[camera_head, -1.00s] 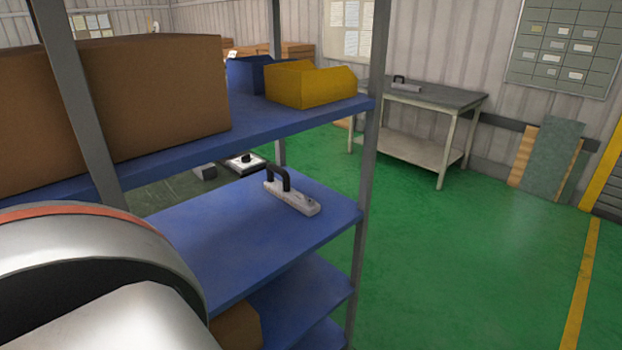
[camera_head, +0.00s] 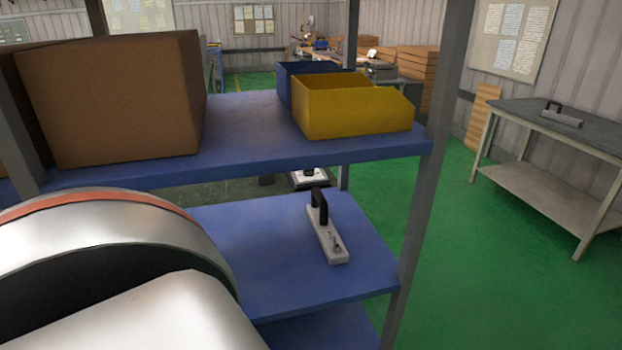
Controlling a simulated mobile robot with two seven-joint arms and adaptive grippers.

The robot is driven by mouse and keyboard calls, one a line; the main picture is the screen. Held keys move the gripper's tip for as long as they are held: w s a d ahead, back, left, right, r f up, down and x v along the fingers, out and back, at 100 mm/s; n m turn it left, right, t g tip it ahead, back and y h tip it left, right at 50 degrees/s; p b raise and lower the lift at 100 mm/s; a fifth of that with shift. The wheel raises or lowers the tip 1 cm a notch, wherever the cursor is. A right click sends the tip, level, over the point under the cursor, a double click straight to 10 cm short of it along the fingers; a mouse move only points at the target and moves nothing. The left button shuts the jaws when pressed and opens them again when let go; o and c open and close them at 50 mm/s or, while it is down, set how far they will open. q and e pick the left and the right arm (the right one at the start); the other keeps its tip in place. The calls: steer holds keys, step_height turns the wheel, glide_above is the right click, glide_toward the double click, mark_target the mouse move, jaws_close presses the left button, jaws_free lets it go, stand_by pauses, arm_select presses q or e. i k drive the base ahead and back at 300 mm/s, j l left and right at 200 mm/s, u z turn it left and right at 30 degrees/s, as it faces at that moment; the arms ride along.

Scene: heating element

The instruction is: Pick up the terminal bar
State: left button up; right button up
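A grey terminal bar with a black handle (camera_head: 328,240) lies on the middle blue shelf (camera_head: 270,275) of the rack, near its right end. A similar bar with a black handle (camera_head: 563,117) lies on the grey table (camera_head: 530,180) at the right. I cannot tell which of the two the task means. A white and orange-banded part of my arm fills the lower left and hides part of the middle shelf. Neither of my grippers shows.
The upper blue shelf (camera_head: 250,130) holds a cardboard box (camera_head: 115,100), a yellow bin (camera_head: 350,108) and a blue bin (camera_head: 290,85). The rack's grey front post (camera_head: 428,170) stands right of the bar. Green floor (camera_head: 480,290) is clear between rack and table.

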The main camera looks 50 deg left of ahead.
mark_target(317, 212)
steer(key=i+l+u, duration=0.15)
steer(key=u, duration=0.2)
steer(key=i+l+u, duration=0.45)
steer(key=u, duration=0.2)
steer(key=i+l+u, duration=0.2)
steer(key=u, duration=0.3)
steer(key=i+l+u, duration=0.15)
steer(key=l+u, duration=0.65)
steer(key=u, duration=0.15)
steer(key=l+u, duration=0.45)
steer(key=i, duration=0.05)
